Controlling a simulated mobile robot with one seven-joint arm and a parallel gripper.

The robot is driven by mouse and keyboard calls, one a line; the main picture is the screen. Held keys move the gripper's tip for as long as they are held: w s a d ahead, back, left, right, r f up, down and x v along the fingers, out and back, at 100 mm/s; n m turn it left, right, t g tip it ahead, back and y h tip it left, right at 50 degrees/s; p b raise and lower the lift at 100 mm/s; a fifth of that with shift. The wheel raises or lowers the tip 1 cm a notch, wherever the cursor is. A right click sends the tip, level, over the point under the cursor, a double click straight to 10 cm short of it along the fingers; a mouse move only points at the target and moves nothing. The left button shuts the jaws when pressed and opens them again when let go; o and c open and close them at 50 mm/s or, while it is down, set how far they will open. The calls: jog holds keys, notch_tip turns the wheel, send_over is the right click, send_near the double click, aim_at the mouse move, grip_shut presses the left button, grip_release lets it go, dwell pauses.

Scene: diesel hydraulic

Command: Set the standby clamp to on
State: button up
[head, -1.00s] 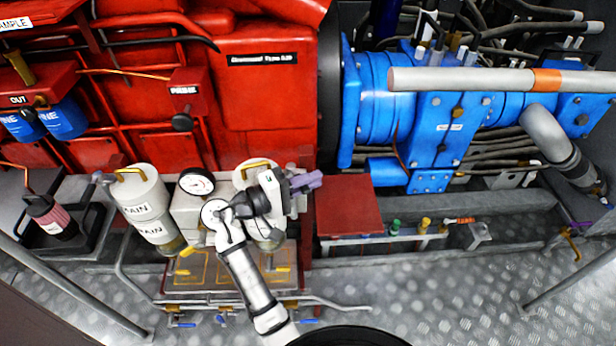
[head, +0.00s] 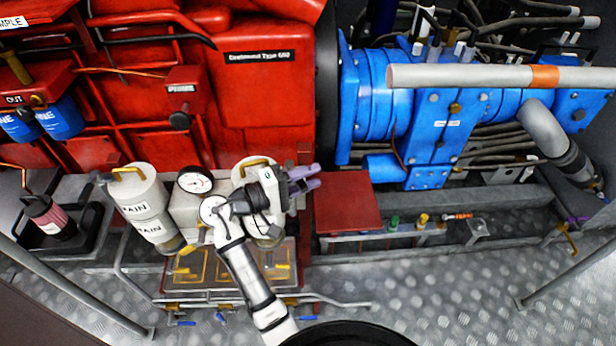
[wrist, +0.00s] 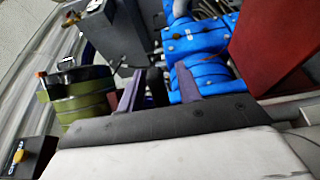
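My gripper (head: 310,178) has purple fingers and is in front of the red machine, left of the red box (head: 347,202). In the wrist view the two fingers (wrist: 158,88) stand apart with nothing held between them. No part is legibly marked as the standby clamp, so I cannot tell which it is or its setting. Small fittings sit on the rail right of the red box: a green one (head: 393,222), a yellow one (head: 422,220) and an orange-tipped lever (head: 458,216).
The blue machine (head: 432,120) with a pale pipe (head: 460,77) above it fills the back right. The wrist view shows an olive cylinder (wrist: 78,95) at left. Metal floor (head: 420,290) is clear in front.

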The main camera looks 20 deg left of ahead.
jog(key=b+v, duration=0.2)
jog(key=v, duration=1.1)
jog(key=shift+s+a, duration=0.25)
jog(key=shift+a, duration=0.1)
jog(key=shift+c, duration=0.3)
